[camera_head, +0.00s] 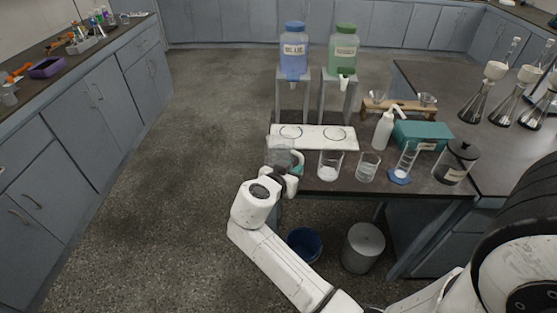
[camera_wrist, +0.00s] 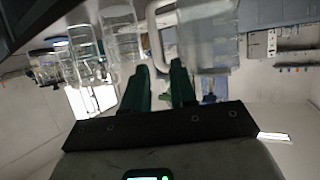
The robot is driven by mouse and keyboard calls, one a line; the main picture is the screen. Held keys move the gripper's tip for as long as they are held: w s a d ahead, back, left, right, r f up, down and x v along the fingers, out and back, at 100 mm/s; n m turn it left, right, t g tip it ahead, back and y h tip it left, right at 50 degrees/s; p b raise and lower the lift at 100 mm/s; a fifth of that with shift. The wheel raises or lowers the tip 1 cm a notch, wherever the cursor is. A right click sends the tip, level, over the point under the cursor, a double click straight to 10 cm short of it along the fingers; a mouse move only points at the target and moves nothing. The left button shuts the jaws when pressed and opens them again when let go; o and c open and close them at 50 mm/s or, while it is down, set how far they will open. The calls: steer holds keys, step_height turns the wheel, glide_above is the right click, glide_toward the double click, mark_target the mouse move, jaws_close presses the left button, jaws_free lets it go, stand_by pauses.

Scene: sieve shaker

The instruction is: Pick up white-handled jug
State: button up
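The white-handled jug (camera_wrist: 208,38) is a clear, translucent vessel in the upper middle of the wrist view. Its white handle (camera_wrist: 153,38) curves down on its left side, toward the gap between my fingertips. In the head view the jug (camera_head: 281,156) is faint at the table's front left corner, just beyond my wrist. My gripper (camera_wrist: 161,67) has two dark green fingers, apart with nothing clamped between them. In the head view my gripper (camera_head: 296,170) is partly hidden by the wrist. Whether a finger touches the handle cannot be told.
Beakers (camera_head: 330,166) (camera_head: 368,166) stand right of the jug on the dark table (camera_head: 425,186). A white board (camera_head: 312,137) lies behind it. Blue (camera_head: 294,52) and green (camera_head: 342,52) dispensers stand at the back. A blue bucket (camera_head: 304,244) and grey bin (camera_head: 363,248) are on the floor.

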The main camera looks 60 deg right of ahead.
mark_target(301, 162)
steer(key=shift+s+p+x, duration=0.15)
steer(key=shift+p+x, duration=0.3)
steer(key=shift+x, duration=1.35)
steer(key=shift+s+p+x, duration=0.1)
steer(key=shift+p+x, duration=0.35)
steer(key=shift+x, duration=1.4)
steer(key=shift+a+f, duration=0.1)
steer(key=shift+f, duration=0.1)
jaws_close()
steer(key=shift+r, duration=0.1)
